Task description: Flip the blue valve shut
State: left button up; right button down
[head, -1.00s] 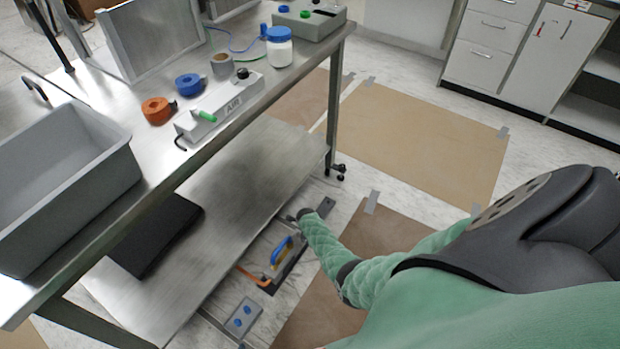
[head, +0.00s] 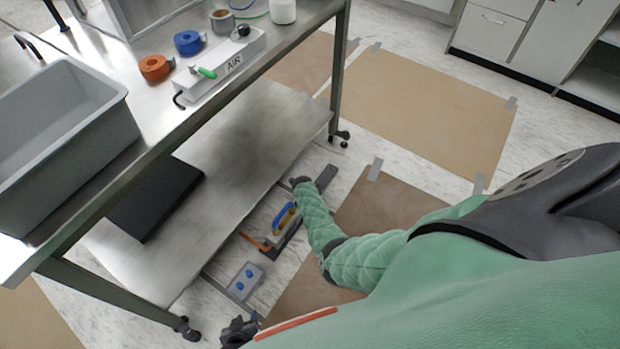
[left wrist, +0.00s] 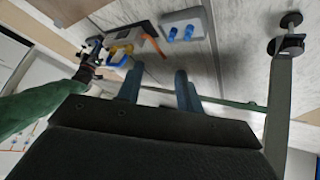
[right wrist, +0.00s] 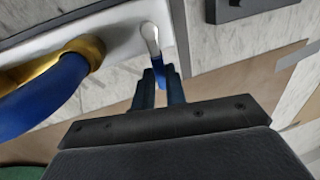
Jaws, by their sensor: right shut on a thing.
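The blue valve's small handle (right wrist: 158,72) shows in the right wrist view, below a pale rounded stem on a white block (right wrist: 125,38). My right gripper (right wrist: 159,82) is shut on this handle, its two fingers close together on either side. In the head view the green-sleeved right arm reaches to the floor unit beside the blue hose piece (head: 285,217); its fingertips are hidden there. My left gripper (left wrist: 160,80) is open and empty in the left wrist view, apart from the unit. In the head view it is the dark shape (head: 238,331) at the bottom edge.
A thick blue hose with a brass collar (right wrist: 88,50) lies left of the right fingers. An orange hose (head: 255,242) and a grey plate with blue knobs (head: 245,282) sit nearby on the floor. The steel table (head: 75,255) and its lower shelf (head: 235,160) stand to the left.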

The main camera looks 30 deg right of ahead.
pick_arm(q)
jog(key=shift+s, duration=0.1)
pick_arm(e)
jog(key=c, duration=1.4)
grip_release()
jog(key=shift+c, duration=0.2)
